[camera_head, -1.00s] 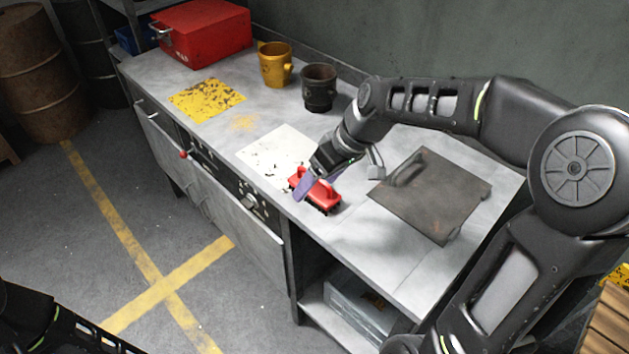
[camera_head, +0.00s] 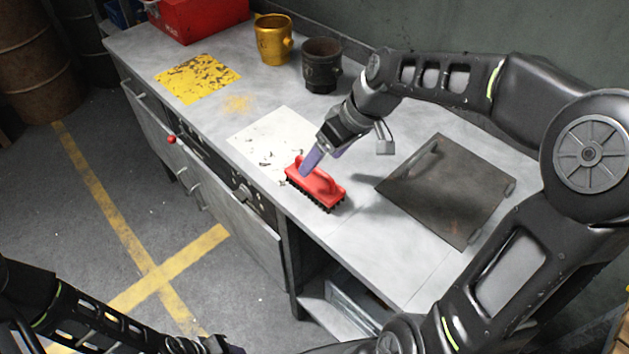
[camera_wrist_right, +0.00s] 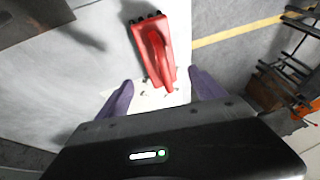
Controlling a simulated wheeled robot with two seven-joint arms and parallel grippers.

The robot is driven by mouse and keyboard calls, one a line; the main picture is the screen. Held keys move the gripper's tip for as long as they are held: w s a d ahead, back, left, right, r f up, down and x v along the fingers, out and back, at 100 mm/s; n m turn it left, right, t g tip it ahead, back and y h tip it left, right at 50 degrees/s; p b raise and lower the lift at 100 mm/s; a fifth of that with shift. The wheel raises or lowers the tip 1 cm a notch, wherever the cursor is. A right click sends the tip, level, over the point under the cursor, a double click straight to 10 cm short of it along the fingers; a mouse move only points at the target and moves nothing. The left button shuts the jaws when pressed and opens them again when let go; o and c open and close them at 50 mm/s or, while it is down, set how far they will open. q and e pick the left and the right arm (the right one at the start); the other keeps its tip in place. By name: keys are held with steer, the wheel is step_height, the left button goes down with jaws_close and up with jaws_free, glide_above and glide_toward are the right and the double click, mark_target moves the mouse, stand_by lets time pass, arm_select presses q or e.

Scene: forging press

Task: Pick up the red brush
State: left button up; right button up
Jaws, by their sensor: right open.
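The red brush (camera_head: 325,188) lies bristles down near the front edge of the workbench, its raised handle on top. In the right wrist view the brush (camera_wrist_right: 155,52) lies ahead of the fingertips, its near end in line with the gap between them. My right gripper (camera_head: 314,160) is just above and behind the far end of the brush in the head view. Its two purple fingers are spread and empty in the wrist view (camera_wrist_right: 160,88). Whether a finger touches the brush is unclear. My left arm shows at the bottom left; its fingers are not visible.
A white stained sheet (camera_head: 262,140) lies beside the brush. A dark metal plate (camera_head: 445,190) lies to its right. A dark mug (camera_head: 320,68), a yellow mug (camera_head: 272,42), a yellow sheet (camera_head: 198,78) and a red box (camera_head: 205,18) are farther back. The bench front (camera_head: 250,240) drops to the floor.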

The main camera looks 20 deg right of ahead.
mark_target(311, 175)
steer(key=shift+w+a+f, duration=0.15)
steer(key=shift+a+f, duration=0.05)
steer(key=shift+f, duration=0.45)
steer(key=shift+p+x, duration=0.6)
steer(key=shift+x, duration=2)
steer(key=c, duration=1.7)
